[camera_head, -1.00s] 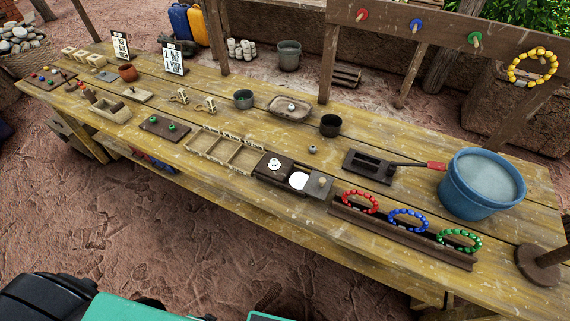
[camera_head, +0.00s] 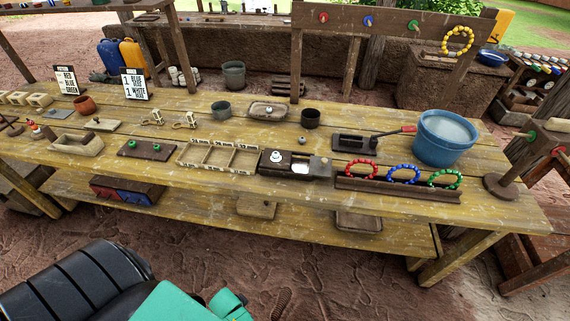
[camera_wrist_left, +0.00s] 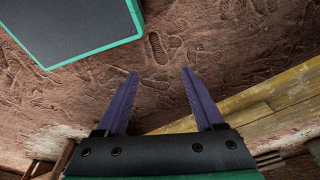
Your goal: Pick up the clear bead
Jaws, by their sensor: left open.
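A small pale, glassy-looking bead (camera_head: 269,111) lies in a shallow tray (camera_head: 284,113) at the back middle of the table; it may be the clear bead, but it is too small to be sure. Another small grey round thing (camera_head: 303,140) sits on the boards in front of the dark cup. In the left wrist view my left gripper (camera_wrist_left: 159,73) is open and empty, its two purple fingers apart above the reddish ground. It is away from the bead, which does not show in that view. My right gripper does not show.
The long wooden table (camera_head: 230,183) holds a divided tray (camera_head: 218,156), a dark block with a white knob (camera_head: 276,155), a rack of bead rings (camera_head: 398,190), a blue bucket (camera_head: 445,138) and two cups. A lower shelf (camera_head: 300,220) lies underneath.

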